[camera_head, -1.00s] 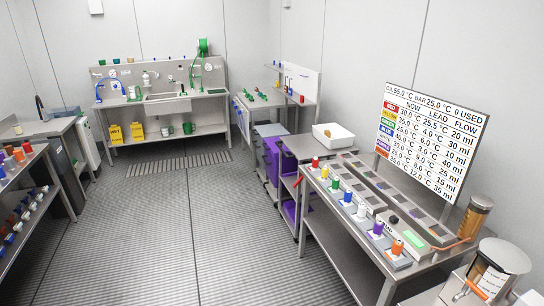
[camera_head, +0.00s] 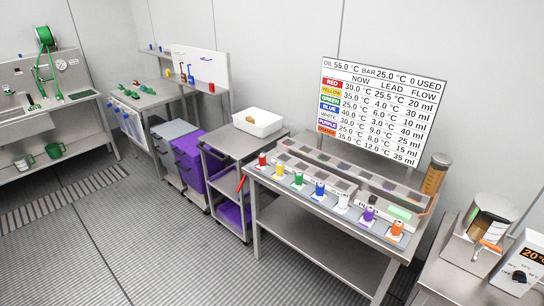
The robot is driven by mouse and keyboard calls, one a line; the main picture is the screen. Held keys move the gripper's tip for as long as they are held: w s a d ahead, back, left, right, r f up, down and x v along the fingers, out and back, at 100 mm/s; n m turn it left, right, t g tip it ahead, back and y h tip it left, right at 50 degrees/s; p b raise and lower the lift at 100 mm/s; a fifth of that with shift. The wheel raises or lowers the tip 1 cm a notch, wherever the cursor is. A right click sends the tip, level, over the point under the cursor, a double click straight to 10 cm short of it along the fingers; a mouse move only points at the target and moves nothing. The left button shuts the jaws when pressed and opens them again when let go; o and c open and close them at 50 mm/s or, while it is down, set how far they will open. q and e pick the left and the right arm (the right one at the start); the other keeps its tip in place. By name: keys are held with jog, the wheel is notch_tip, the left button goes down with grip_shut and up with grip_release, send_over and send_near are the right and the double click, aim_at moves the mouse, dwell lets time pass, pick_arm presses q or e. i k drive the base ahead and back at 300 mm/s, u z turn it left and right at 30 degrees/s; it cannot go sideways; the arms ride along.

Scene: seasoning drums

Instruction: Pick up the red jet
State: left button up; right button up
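A red jet (camera_head: 262,160) stands upright at the left end of a row of coloured jets on the front of a metal bench (camera_head: 325,253). To its right in the row are a yellow jet (camera_head: 279,170), a green jet (camera_head: 298,179), a blue jet (camera_head: 320,188), a white jet (camera_head: 343,200), a purple jet (camera_head: 369,213) and an orange jet (camera_head: 397,228). Neither of my grippers is in view.
A board (camera_head: 384,105) with a RED row stands behind the bench. A trolley (camera_head: 222,174) with a white tub (camera_head: 258,123) stands left of it. An amber cylinder (camera_head: 435,174) and another table (camera_head: 447,272) are at right. The floor (camera_head: 165,250) in front is clear.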

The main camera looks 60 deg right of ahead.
aim_at(262, 158)
jog(key=z, duration=0.8)
jog(key=i, duration=1)
jog(key=z, duration=1.05)
